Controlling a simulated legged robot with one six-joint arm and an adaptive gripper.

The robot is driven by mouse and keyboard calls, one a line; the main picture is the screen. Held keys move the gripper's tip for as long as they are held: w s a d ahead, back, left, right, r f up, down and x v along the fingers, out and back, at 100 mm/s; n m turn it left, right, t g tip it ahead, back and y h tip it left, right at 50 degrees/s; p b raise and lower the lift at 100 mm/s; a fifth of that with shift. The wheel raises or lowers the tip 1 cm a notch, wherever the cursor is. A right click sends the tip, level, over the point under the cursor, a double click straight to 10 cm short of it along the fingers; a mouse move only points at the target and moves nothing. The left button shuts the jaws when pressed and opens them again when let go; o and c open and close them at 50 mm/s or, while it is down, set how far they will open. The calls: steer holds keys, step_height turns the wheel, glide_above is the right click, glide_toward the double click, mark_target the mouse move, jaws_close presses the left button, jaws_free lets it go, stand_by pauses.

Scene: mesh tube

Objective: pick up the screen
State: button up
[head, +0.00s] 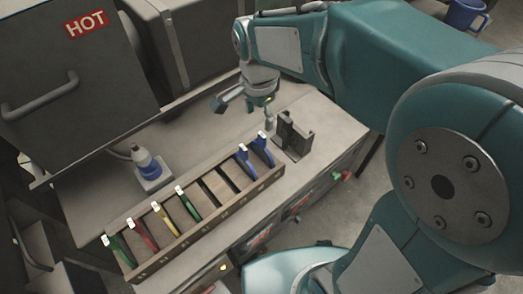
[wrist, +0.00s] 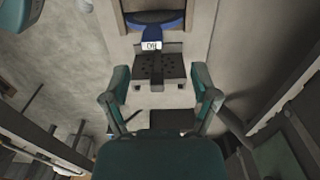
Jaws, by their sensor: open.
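Several screens with coloured handles and white tags stand in slots of a long wooden rack (head: 200,215) in the head view. From the left they are a green screen (head: 118,250), a red screen (head: 143,233), a yellow screen (head: 165,220), another green screen (head: 188,205), and two blue screens (head: 262,150) at the right end. My gripper (head: 245,110) is open above the bench, behind the rack's right end. In the wrist view my gripper (wrist: 160,85) has its fingers spread and empty. Beyond them is a blue piece (wrist: 150,32) with a white marked tag, above a dark block with holes (wrist: 160,66).
A dark holder (head: 293,137) stands right of the rack. A grey box marked HOT (head: 75,75) is at the back left. The bench (head: 100,190) is clear between bottle and gripper.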

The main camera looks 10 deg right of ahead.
mark_target(262, 135)
step_height(262, 135, down, 2)
steer(key=shift+a+f, duration=0.1)
steer(key=shift+f, duration=0.15)
steer(key=f, duration=0.3)
steer(key=d+f, duration=0.1)
steer(key=f, duration=0.1)
steer(key=shift+s, duration=0.4)
steer(key=shift+a+f, duration=0.15)
steer(key=shift+f, duration=0.2)
steer(key=shift+a, duration=0.1)
steer(key=shift+c, duration=0.6)
jaws_close()
